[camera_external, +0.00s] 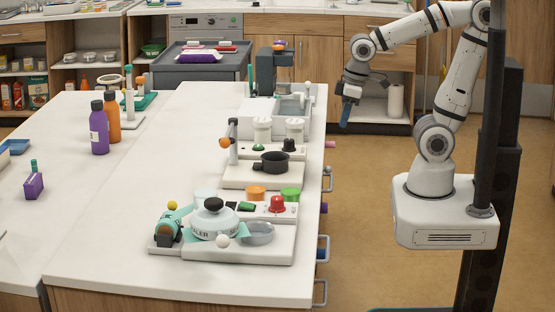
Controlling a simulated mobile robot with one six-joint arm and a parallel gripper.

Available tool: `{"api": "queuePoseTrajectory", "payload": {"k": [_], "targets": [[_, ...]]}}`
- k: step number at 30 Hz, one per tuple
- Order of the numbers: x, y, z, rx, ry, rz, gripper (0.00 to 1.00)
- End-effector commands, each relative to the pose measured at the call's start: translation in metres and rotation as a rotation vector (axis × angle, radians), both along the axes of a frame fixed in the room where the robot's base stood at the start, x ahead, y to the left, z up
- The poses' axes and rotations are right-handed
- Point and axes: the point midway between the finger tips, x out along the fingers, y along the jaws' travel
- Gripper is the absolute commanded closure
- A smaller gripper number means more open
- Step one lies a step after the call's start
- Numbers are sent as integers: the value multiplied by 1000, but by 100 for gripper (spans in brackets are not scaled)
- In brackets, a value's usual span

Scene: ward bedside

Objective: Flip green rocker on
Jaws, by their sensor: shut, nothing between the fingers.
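A small dark green rocker (246,206) sits on the white panel of the nearest station, left of a red knob (278,204). I cannot tell which way it is tipped. My gripper (345,115) hangs pointing down beyond the right edge of the white table, away from the rocker and toward the back. It is shut and empty.
Handles stick out along the table's right side. The floor (370,220) there is clear.

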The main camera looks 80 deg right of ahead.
Motion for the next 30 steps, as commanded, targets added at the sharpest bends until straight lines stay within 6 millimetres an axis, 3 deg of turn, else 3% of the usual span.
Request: {"api": "queuePoseTrajectory", "payload": {"k": [8,14,18,24,30], "targets": [[83,58,42,3,19,12,100],[140,122,59,4,27,11,100],[172,176,63,3,30,10,100],[202,255,60,1,30,6,100],[213,307,53,0,27,0,100]]}}
